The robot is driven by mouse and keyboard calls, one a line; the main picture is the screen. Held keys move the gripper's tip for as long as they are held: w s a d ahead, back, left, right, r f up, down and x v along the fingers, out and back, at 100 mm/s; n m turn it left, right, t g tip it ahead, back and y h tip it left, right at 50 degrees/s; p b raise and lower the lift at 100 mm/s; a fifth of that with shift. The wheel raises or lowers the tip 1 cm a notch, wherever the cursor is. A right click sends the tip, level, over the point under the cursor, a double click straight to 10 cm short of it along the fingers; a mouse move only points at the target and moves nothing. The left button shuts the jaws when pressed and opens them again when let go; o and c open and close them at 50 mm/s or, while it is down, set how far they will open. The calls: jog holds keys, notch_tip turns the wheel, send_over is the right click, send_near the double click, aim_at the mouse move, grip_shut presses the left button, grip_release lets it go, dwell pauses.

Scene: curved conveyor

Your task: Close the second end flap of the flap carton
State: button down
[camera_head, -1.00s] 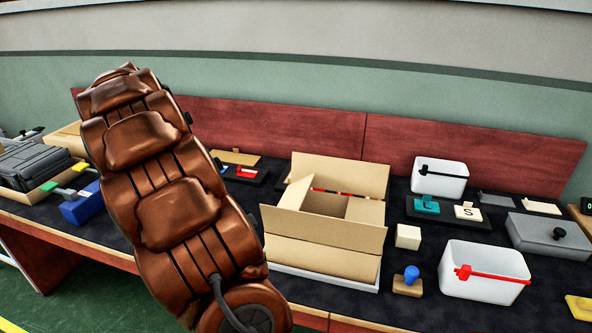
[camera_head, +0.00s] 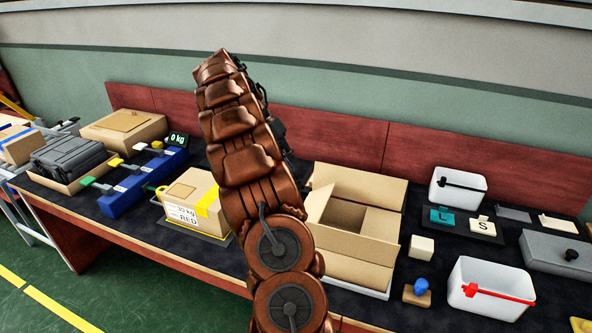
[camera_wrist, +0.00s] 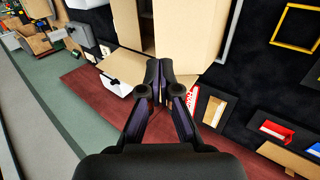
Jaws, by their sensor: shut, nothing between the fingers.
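The flap carton (camera_head: 352,268) stands open on the table in the head view. Its far and near long flaps are spread outward. Its left end flap (camera_head: 320,203) stands raised, and the right end flap (camera_head: 373,222) looks folded inward. In the wrist view the carton fills the top middle, with one wide flap (camera_wrist: 195,35) and another flap (camera_wrist: 122,66) beside the fingers. My gripper (camera_wrist: 166,70) is shut and empty, its fingertips overlapping the wide flap's edge; I cannot tell whether they touch. My arm hides the gripper in the head view.
A white bin with a black clip (camera_head: 458,190) and one with a red clip (camera_head: 490,290) stand right of the carton. A small cream block (camera_head: 421,247) and a blue-handled stamp (camera_head: 419,289) lie between. A labelled box (camera_head: 190,205) stands left. A red backboard (camera_head: 340,143) borders the table.

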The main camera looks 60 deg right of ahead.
jog(key=f+b, duration=0.1)
jog(key=f, duration=0.1)
jog(key=p, duration=0.2)
send_near(322, 205)
jog(key=x, duration=0.5)
jog(key=shift+s+a, duration=0.1)
jog(key=shift+s, duration=0.3)
jog(key=shift+x, duration=0.85)
jog(key=shift+w+f, duration=0.1)
jog(key=shift+f, duration=0.1)
